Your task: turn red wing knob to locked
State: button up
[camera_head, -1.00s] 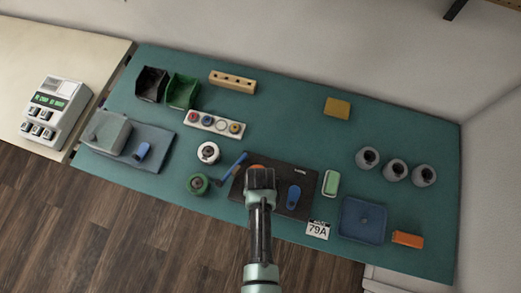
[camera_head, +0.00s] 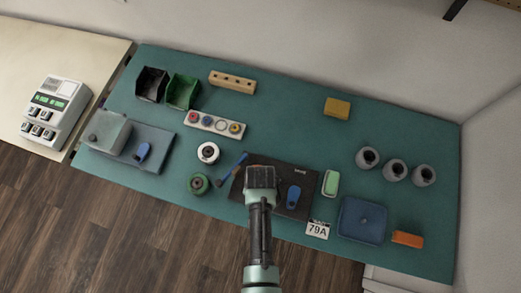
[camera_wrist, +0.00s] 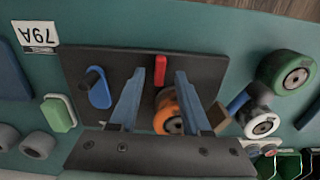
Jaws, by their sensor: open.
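The red wing knob (camera_wrist: 160,69) shows in the wrist view as a narrow upright red bar on a black board (camera_wrist: 85,62). In the head view the knob is hidden behind my gripper and arm. My gripper (camera_wrist: 158,76) is open and empty, its two blue-grey fingers pointing at the board, one on each side of the red knob in the picture. Whether the fingers are level with the knob or still above it, I cannot tell. In the head view my gripper (camera_head: 260,188) is over the left part of the board (camera_head: 314,172).
A blue knob (camera_wrist: 99,92) and an orange round part (camera_wrist: 169,113) are on the same board. A green spool (camera_wrist: 290,70) and a white spool (camera_wrist: 262,121) lie beside it. A green-white block (camera_head: 331,183) and blue tray (camera_head: 363,220) stand to the right in the head view.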

notch_tip(320, 180, up, 12)
dwell(0.4)
jog(key=shift+f, duration=0.1)
dwell(0.4)
